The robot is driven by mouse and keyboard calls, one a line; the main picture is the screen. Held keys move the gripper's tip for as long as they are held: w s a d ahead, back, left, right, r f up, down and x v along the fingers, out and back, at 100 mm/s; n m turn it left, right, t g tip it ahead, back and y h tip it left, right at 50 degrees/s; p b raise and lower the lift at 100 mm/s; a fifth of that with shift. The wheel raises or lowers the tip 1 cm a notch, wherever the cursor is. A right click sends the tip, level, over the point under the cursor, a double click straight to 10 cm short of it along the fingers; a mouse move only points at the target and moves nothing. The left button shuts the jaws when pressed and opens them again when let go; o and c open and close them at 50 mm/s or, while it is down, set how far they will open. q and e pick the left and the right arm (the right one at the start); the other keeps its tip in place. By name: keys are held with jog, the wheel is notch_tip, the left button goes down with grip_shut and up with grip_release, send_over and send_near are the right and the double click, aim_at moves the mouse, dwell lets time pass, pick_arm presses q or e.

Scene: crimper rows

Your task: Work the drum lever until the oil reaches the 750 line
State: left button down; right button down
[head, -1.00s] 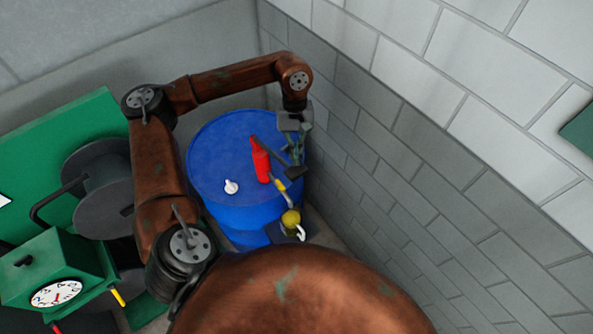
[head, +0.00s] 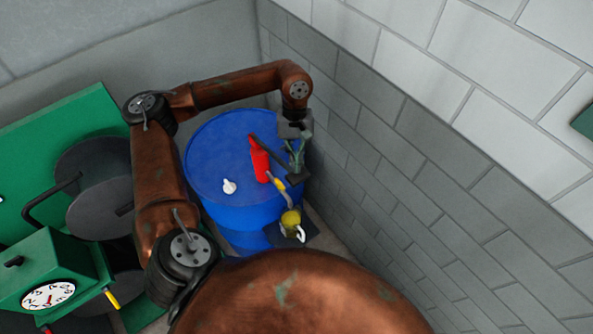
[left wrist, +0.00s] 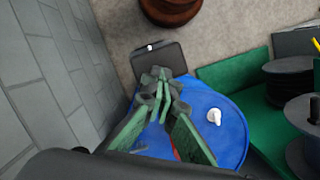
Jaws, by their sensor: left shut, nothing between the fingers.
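The blue drum (head: 212,195) stands in the corner by the wall, with a red pump (head: 260,163) upright on its top. The pump's dark lever (head: 273,154) slopes down to the right to a black end (head: 299,176). A yellow-tipped spout (head: 279,184) points toward a small yellow vessel with a white handle (head: 300,233) beside the drum. Its oil level and line marks are too small to read. My left gripper (head: 296,167) is shut and empty, right at the lever's outer end; contact is unclear. In the left wrist view its fingers (left wrist: 158,82) meet above the drum (left wrist: 229,140). My right gripper is out of view.
A white cap (head: 229,187) sits on the drum top. The grey block wall (head: 400,180) stands close on the right. At the left are a green bench (head: 50,150), a dark reel (head: 100,205) and a green box with a dial (head: 48,295).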

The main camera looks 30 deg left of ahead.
pick_arm(q)
jog(key=shift+a+f, duration=0.1)
jog(key=shift+f, duration=0.15)
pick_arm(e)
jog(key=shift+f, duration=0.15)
pick_arm(q)
jog(key=shift+w, duration=0.1)
jog(key=shift+w+a+r, duration=0.25)
jog(key=shift+w+a, duration=0.2)
jog(key=shift+w, duration=0.2)
jog(key=shift+w+a+r, duration=0.25)
jog(key=shift+w+a, duration=0.2)
jog(key=shift+w, duration=0.15)
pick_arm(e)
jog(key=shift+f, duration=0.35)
pick_arm(q)
jog(key=v, duration=1.2)
jog(key=shift+w, duration=0.1)
